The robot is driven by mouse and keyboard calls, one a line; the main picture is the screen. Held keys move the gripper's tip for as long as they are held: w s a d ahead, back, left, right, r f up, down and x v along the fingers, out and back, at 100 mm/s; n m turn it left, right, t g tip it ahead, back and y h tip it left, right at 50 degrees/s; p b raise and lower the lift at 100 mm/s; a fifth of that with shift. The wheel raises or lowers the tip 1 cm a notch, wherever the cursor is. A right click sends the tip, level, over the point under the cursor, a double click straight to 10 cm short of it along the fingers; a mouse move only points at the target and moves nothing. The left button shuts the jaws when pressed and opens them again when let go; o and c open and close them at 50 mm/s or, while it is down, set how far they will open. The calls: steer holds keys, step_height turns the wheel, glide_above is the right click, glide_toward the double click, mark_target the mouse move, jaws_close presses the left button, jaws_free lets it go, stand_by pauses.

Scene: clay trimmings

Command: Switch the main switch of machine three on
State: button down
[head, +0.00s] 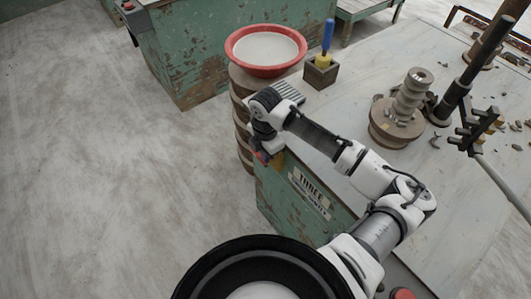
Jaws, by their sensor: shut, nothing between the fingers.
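Machine three is a worn green cabinet (274,194) with a pale top. A sign reading "THREE" (311,190) is on its front face. My arm reaches across the machine's front edge, with the wrist bent down at the far left corner. My gripper (263,151) is shut and empty there, in front of the machine's side. A small yellow patch (279,159) and a red part (262,157) show right at the gripper. They may belong to the main switch, mostly hidden by the gripper. I cannot tell whether they touch or how the switch is set.
A red basin (266,50) stands on a stack of round boards (238,112) close behind the wrist. A red button (402,294) shows at bottom right. Floor at left is clear.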

steer(key=shift+s+d+f+t+y+b, duration=0.25)
steer(key=shift+f+t+b, duration=0.2)
steer(key=shift+b, duration=0.4)
steer(key=shift+s+y+b, duration=0.15)
steer(key=shift+y+b, duration=0.1)
steer(key=shift+b, duration=0.2)
steer(key=shift+r, duration=0.15)
steer(key=shift+r+p, duration=0.65)
steer(key=shift+r, duration=0.1)
